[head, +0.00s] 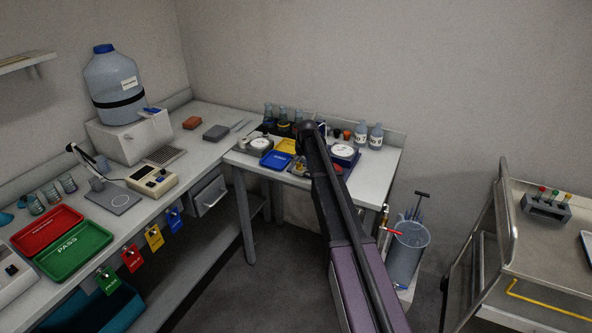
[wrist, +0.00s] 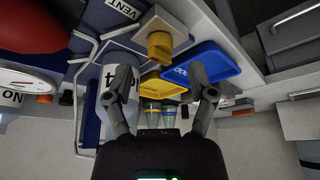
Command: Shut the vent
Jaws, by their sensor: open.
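In the wrist view a white label reading VENT (wrist: 122,8) lies at the top on a dark blue panel. A yellow knob-like part (wrist: 160,46) on a pale block sits just below and right of it; I take this to be the vent control. Whether it stands open or shut I cannot tell. My gripper (wrist: 161,78) is open, its two dark fingers spread apart. The yellow part appears beyond the gap between the fingertips, with no visible contact. In the head view my arm covers the middle of the far table and hides the gripper and vent.
A blue tray (wrist: 213,62) lies by the right finger, and a labelled bottle (wrist: 113,88) shows behind the left finger. A large red rounded thing (wrist: 35,22) and a white dial (wrist: 22,82) are at the left. Several bottles (head: 376,136) stand along the far table's back.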

